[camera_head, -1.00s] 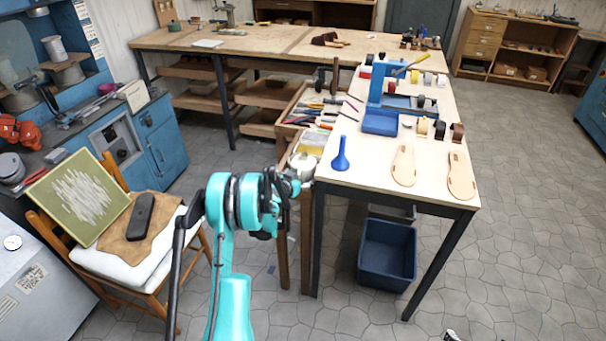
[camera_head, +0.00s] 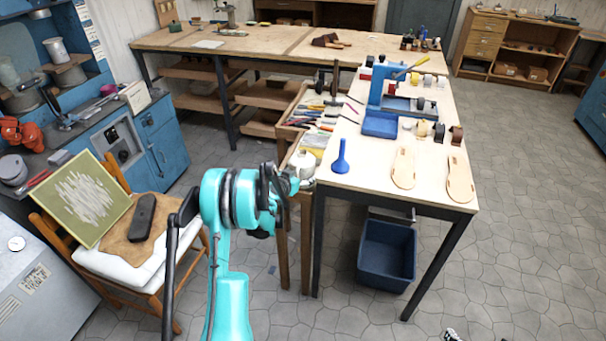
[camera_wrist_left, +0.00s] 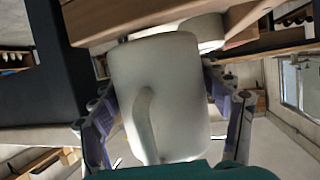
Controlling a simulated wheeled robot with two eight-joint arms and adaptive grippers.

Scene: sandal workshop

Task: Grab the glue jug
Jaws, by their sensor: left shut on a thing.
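The glue jug is a translucent whitish jug with a moulded handle. It fills the middle of the left wrist view (camera_wrist_left: 175,65), between the two fingers of my left gripper (camera_wrist_left: 163,115). In the head view the jug (camera_head: 303,161) shows as a small white shape at the near left corner of the workbench, beside the tool shelf. My left gripper (camera_head: 293,184) is there, shut on the jug and partly hiding it. A small dark and light part at the bottom edge of the head view may be my right gripper (camera_head: 452,335); its jaws cannot be made out.
The workbench (camera_head: 372,181) carries a blue funnel-like tool (camera_head: 341,158), two sandal soles (camera_head: 403,168) and a blue machine (camera_head: 380,105). A blue bin (camera_head: 386,255) stands below. A chair (camera_head: 135,255) with a green panel is at left. The floor at right is clear.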

